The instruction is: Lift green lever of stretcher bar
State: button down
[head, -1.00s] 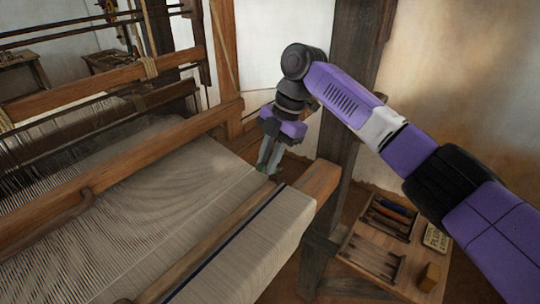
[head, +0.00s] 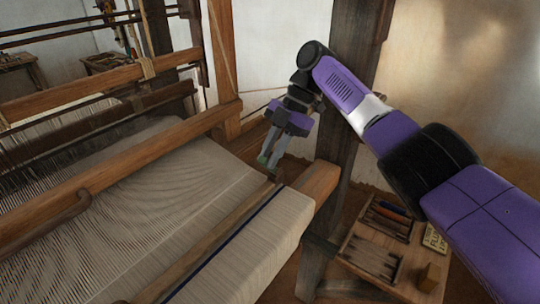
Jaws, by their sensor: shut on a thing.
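My gripper (head: 269,164) hangs at the far right edge of the woven cloth (head: 262,235), near the far end of the stretcher bar (head: 215,240). Its fingers are shut on the green lever (head: 262,159), of which only a small green patch shows at the fingertips. The wooden stretcher bar lies across the cloth, with a dark strip beside it. The fingers hide most of the lever and where it joins the bar.
The loom's front beam (head: 318,182) ends right of my gripper, beside a dark upright post (head: 350,100). A wooden beam (head: 120,172) crosses above the warp at left. A low table (head: 350,285) with tool trays stands at lower right.

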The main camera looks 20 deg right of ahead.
jog(key=c, duration=1.3)
grip_release()
jog(key=shift+d, duration=0.1)
jog(key=shift+p+v, duration=1.3)
jog(key=shift+v, duration=2.5)
